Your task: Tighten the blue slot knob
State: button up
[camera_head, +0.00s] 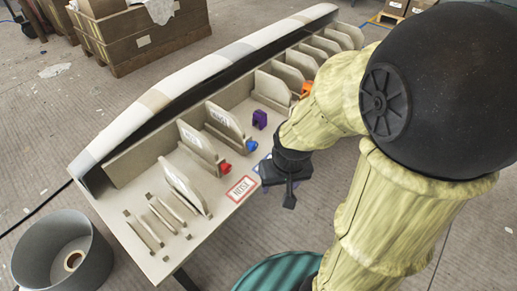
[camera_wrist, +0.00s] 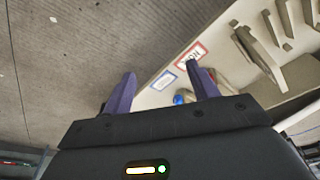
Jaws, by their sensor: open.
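The blue knob (camera_head: 252,145) sits on the front of the mould bench, at the foot of an upright panel. It also shows in the wrist view (camera_wrist: 178,99), between my two fingers in the picture and closer to the right one. Its slot is too small to make out. My gripper (camera_head: 289,198) hangs at the bench's front edge, to the right of and nearer than the knob, and does not touch it. In the wrist view my gripper (camera_wrist: 161,70) has its purple fingers wide apart with nothing held between them.
A red knob (camera_head: 225,166) sits left of the blue one. A purple block (camera_head: 260,119) and an orange part (camera_head: 306,89) are farther along. A red-bordered label (camera_head: 242,188) lies on the bench. Upright panels stand behind the knobs. A grey bucket (camera_head: 62,250) stands on the floor.

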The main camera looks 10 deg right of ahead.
notch_tip(320, 180, down, 9)
jog(key=s+m+g+y+b, duration=0.2)
jog(key=m+g+y+b, duration=0.15)
jog(key=m, duration=0.35)
jog(key=m+t+y+b, duration=0.65)
jog(key=m+t, duration=0.95)
jog(key=m, duration=0.7)
send_near(256, 148)
jog(key=shift+y, duration=0.3)
jog(key=b+x, duration=0.5)
jog(key=x, duration=0.3)
jog(key=shift+w+d, duration=0.1)
jog(key=shift+w+a, duration=0.2)
jog(key=shift+w, duration=0.1)
jog(key=c, duration=1)
